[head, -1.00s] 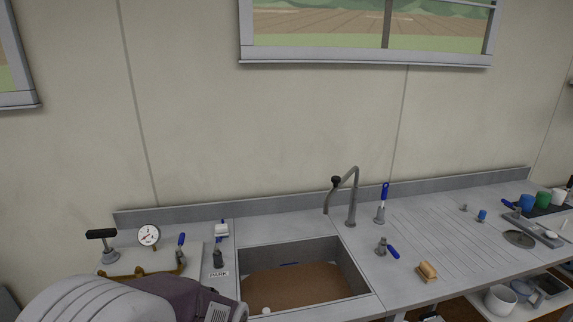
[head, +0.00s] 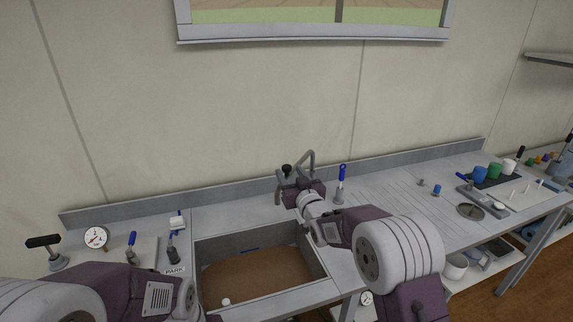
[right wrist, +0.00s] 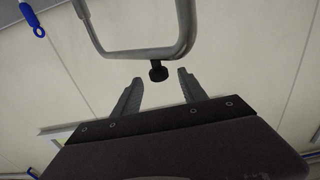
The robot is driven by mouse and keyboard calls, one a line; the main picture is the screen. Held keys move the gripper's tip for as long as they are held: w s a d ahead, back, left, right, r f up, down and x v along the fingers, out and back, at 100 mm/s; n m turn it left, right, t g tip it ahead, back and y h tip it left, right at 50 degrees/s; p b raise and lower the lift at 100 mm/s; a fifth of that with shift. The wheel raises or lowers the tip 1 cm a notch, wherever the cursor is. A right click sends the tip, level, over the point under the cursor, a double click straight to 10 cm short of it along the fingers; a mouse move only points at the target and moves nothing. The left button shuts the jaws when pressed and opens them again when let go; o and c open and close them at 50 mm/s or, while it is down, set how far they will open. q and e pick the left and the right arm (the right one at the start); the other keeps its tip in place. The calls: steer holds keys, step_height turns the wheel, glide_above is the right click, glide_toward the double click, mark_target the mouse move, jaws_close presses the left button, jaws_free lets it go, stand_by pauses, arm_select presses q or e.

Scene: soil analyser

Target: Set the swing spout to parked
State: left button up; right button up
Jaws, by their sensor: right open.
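The swing spout (head: 312,160) is a grey bent pipe behind the sink, with a black knob (head: 286,170) near its outlet end. In the head view my right gripper (head: 287,187) is at the spout, just below the knob, and covers part of the pipe. In the right wrist view the spout (right wrist: 148,52) crosses the top and its black knob (right wrist: 158,72) lies in line with the gap between the open fingertips (right wrist: 160,80). I see no contact with the fingers. A PARK label (head: 175,270) lies left of the sink. My left gripper is not in view.
The sink (head: 312,262) holds brown soil and a small white piece. A blue-handled tool (head: 341,182) stands right of the spout. A pressure gauge (head: 96,238) and a black T-handle (head: 44,243) stand at left. The ribbed drainboard at right is mostly clear.

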mark_target(288, 171)
steer(key=p+x, duration=0.1)
steer(key=x, duration=0.3)
steer(key=shift+w+d+f, duration=0.1)
steer(key=shift+c, duration=0.7)
jaws_close()
stand_by(0.6)
